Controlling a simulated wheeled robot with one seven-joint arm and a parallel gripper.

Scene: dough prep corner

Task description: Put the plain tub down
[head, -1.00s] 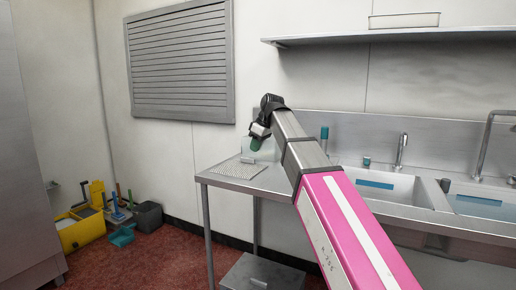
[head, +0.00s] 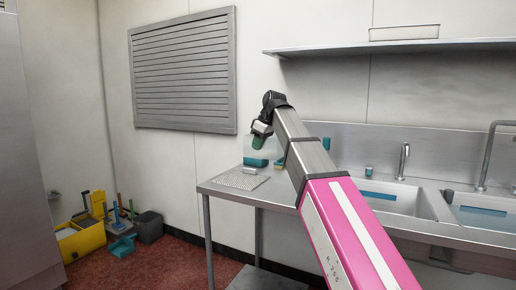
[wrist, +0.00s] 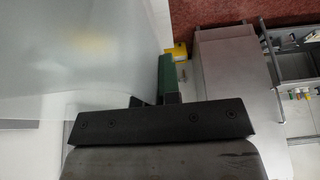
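The plain tub (head: 265,150) is a translucent, whitish container. It hangs at my gripper (head: 258,138) above the left end of the steel counter, partly hidden by my arm. In the wrist view the tub (wrist: 70,55) fills the left side, close against the green finger (wrist: 168,78). My gripper's fingers look close together at the tub's edge, though the grip itself is mostly hidden. I cannot tell how much gap lies between the tub's base and the counter.
A pale perforated mat (head: 238,180) lies on the counter's (head: 225,193) left end. A teal item (head: 254,162) shows beneath the tub. Sinks (head: 395,198) with taps are to the right. A wall shelf (head: 400,46) runs above. A yellow bucket (head: 82,242) stands on the floor at left.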

